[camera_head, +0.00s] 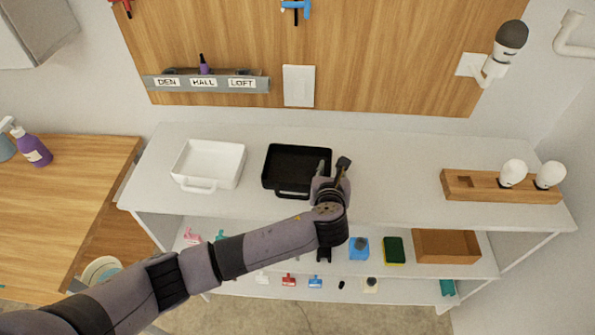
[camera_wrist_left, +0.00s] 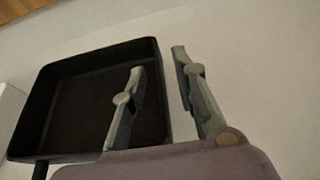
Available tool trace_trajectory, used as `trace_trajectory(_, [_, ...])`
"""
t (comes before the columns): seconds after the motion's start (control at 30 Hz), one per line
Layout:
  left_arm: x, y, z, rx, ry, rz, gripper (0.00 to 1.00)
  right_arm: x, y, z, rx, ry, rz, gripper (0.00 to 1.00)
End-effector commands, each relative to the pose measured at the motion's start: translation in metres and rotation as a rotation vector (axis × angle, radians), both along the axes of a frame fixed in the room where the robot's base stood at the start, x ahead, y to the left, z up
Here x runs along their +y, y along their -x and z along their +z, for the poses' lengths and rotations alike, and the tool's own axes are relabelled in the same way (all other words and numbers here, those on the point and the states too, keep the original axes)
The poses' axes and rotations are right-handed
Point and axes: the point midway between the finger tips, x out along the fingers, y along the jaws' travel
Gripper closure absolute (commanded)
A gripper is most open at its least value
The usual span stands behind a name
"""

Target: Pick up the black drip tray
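The black drip tray (camera_head: 296,152) stands on the white top shelf, a shallow rectangular tray with a handle at its front. It also shows in the left wrist view (camera_wrist_left: 85,95). My left gripper (camera_head: 333,170) is at the tray's right side, near the front right corner. In the left wrist view my left gripper (camera_wrist_left: 160,62) is open. One finger is over the tray's inside and the other is outside its right wall, with that wall between them. I cannot tell whether either finger touches the wall. My right gripper is not in view.
A white tray (camera_head: 208,164) with a front handle stands left of the black one. A wooden block (camera_head: 500,186) with white bulbs is at the right end. The shelf between is clear. Lower shelves hold small items and a brown bin (camera_head: 446,246). A wooden panel (camera_head: 400,60) is behind.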

Motion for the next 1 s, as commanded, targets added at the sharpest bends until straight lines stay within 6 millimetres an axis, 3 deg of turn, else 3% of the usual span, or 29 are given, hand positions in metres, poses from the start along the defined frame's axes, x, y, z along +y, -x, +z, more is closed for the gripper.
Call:
trace_trajectory(0.37, [0.0003, 0.0004, -0.0002, 0.0, 0.0, 0.0, 0.99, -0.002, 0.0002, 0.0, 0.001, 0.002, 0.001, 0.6])
trace_trajectory(1.0, [0.0002, 0.0001, 0.0015, -0.001, 0.0, 0.0, 1.0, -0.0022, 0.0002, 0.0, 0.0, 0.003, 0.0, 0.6])
